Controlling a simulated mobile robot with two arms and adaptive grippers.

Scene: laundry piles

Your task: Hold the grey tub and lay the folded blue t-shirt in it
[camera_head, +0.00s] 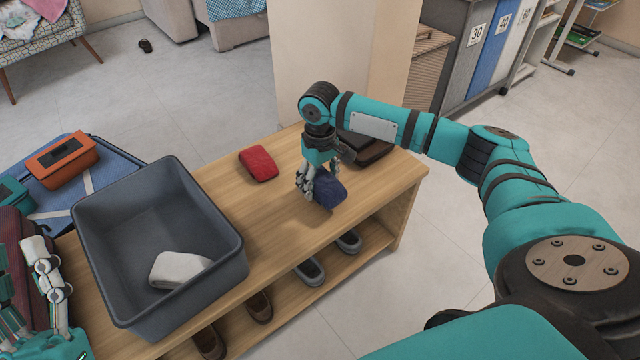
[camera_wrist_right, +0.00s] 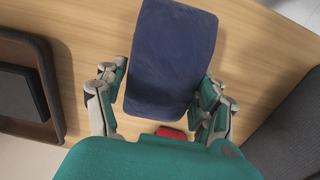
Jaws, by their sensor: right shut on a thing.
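The grey tub (camera_head: 215,285) stands on the wooden bench, left of the middle of the head view. A folded white cloth (camera_head: 178,269) lies inside it. My right gripper (camera_head: 318,190) is shut on the folded blue t-shirt (camera_head: 330,187), over the bench to the right of the tub. In the right wrist view the blue t-shirt (camera_wrist_right: 172,55) sits between the two fingers. My left gripper (camera_head: 45,275) is at the tub's left side; I cannot tell whether it grips the wall.
A folded red cloth (camera_head: 258,163) lies on the bench (camera_head: 225,180) between tub and right gripper. A dark tray (camera_head: 378,152) is at the bench's right end. Shoes (camera_head: 310,272) stand on the shelf below. An open blue suitcase (camera_head: 112,172) with an orange pouch (camera_head: 63,160) lies behind the tub.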

